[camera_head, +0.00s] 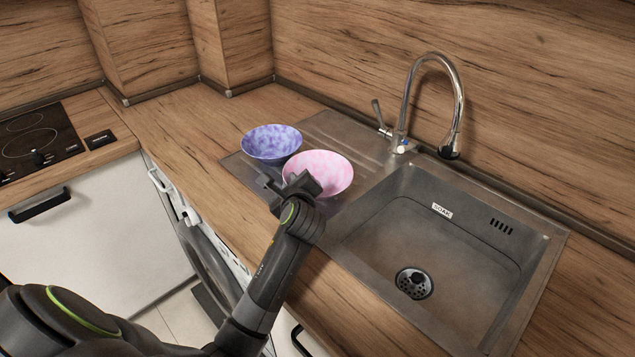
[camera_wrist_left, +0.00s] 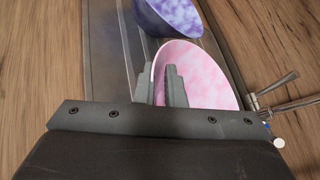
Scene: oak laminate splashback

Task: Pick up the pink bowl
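The pink bowl (camera_head: 325,168) sits upright on the sink's drainboard, just left of the basin. My left gripper (camera_head: 292,187) is at the bowl's near-left rim. In the left wrist view, the pink bowl (camera_wrist_left: 200,65) lies ahead, with its left rim reaching between the two fingers of my left gripper (camera_wrist_left: 161,84). A gap shows between the fingers, with part of the bowl's wall in it. The gripper appears open around the rim. The lower bowl is partly hidden by the gripper. My right gripper is not in view.
A blue-purple bowl (camera_head: 271,142) stands close behind and left of the pink one; it also shows in the left wrist view (camera_wrist_left: 172,16). The faucet (camera_head: 402,140) rises behind the empty sink basin (camera_head: 440,240). A hob (camera_head: 35,142) is at far left. The wooden counter (camera_head: 180,115) on the left is clear.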

